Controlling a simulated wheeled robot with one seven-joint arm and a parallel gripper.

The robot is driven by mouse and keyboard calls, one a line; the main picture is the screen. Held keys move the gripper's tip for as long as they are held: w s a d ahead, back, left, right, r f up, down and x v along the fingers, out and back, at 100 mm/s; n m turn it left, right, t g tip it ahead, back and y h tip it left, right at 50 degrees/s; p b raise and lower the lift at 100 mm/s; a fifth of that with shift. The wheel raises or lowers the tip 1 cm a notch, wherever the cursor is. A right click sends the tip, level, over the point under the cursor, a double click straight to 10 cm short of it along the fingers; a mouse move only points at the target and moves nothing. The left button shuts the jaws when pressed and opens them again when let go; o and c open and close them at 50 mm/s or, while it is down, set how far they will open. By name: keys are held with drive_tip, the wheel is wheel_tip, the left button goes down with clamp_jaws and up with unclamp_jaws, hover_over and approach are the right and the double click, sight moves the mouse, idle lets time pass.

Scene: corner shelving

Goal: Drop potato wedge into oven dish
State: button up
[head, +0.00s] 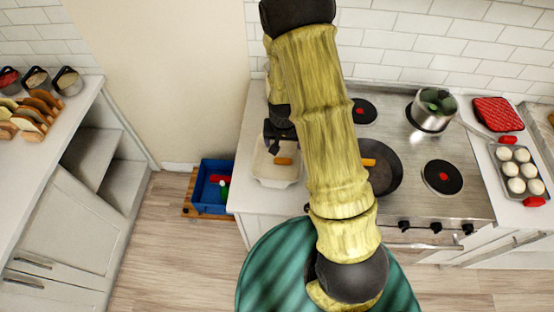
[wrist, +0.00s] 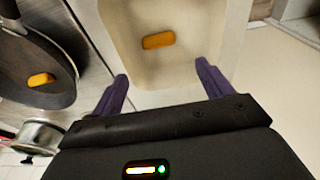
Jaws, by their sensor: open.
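An orange potato wedge (wrist: 158,40) lies inside the cream oven dish (wrist: 220,75), seen in the wrist view. The head view also shows this wedge (head: 284,161) in the oven dish (head: 275,182), on the counter left of the stove. A second orange wedge (wrist: 41,79) lies in the dark pan (wrist: 30,55); the pan (head: 385,180) is partly hidden by my arm in the head view. My gripper (wrist: 160,82) is open and empty, with its two purple fingers apart over the near side of the dish. In the head view my gripper (head: 275,145) is partly hidden by my arm.
A steel pot (head: 433,115) stands on the stove behind the pan. A muffin tray (head: 519,172) and a red pot holder (head: 497,114) lie at the right. A blue bin (head: 211,187) stands on the floor left of the counter.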

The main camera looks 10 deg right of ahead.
wheel_tip(320, 180, up, 12)
drive_tip(key=s+b, duration=0.2)
drive_tip(key=shift+a+r, duration=0.25)
drive_tip(key=shift+w, duration=0.1)
idle(0.8)
drive_tip(key=s+n+b, duration=0.2)
drive_tip(key=s+n, duration=0.1)
drive_tip(key=s, duration=0.9)
drive_tip(key=shift+d+r+n+t+y, duration=0.3)
drive_tip(key=shift+d+r+t, duration=0.1)
drive_tip(key=shift+d+r, duration=0.05)
drive_tip(key=shift+w, duration=0.1)
drive_tip(key=shift+c, duration=0.2)
